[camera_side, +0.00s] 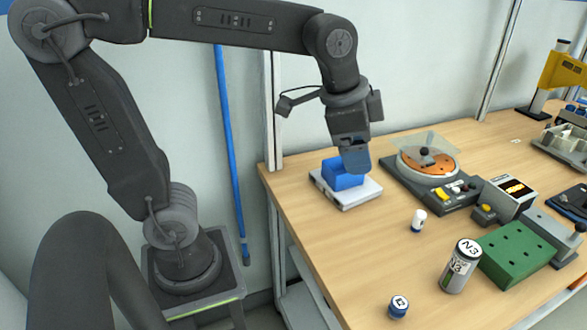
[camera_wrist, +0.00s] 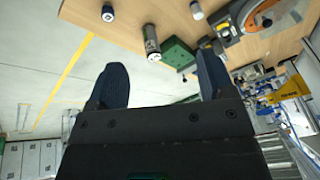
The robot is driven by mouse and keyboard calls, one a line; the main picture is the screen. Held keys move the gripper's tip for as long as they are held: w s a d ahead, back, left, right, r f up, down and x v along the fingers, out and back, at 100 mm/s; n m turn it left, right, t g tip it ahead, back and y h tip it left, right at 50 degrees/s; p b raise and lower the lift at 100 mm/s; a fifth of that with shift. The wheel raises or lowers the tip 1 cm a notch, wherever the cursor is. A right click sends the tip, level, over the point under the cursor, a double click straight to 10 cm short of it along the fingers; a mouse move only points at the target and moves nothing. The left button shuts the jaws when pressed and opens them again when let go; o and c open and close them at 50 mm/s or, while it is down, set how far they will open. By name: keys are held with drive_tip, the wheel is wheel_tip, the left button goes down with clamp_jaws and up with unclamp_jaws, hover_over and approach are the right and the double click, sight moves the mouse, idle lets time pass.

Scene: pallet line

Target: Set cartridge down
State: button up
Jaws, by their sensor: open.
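A grey cylinder marked N3 (camera_side: 461,266), the likely cartridge, stands upright on the table in front of the green block; it also shows in the wrist view (camera_wrist: 152,43). A small white cylinder with a dark blue base (camera_side: 418,221) and a short blue-sided piece with a marked white top (camera_side: 399,306) stand apart from it. My gripper (camera_side: 355,160) is well away from the cylinder, at the table's far left. In the wrist view its fingers (camera_wrist: 162,80) are wide apart with nothing visible between them. In the side view they overlap a blue block; contact cannot be told.
The blue block (camera_side: 340,175) rests on a white plate (camera_side: 346,199). A device with an orange disc (camera_side: 416,167) stands right of it. A green block with holes (camera_side: 513,254) is at the right, near a small display unit (camera_side: 514,192). The table's left front is clear.

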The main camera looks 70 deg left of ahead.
drive_tip(key=s+a+f+n+t, duration=0.1)
drive_tip(key=s+a+f+n, duration=0.2)
drive_tip(key=s+n, duration=0.3)
drive_tip(key=shift+s+a+f+t, duration=0.15)
drive_tip(key=shift+s+f+t, duration=0.4)
drive_tip(key=shift+s, duration=1.35)
drive_tip(key=shift+f, duration=0.15)
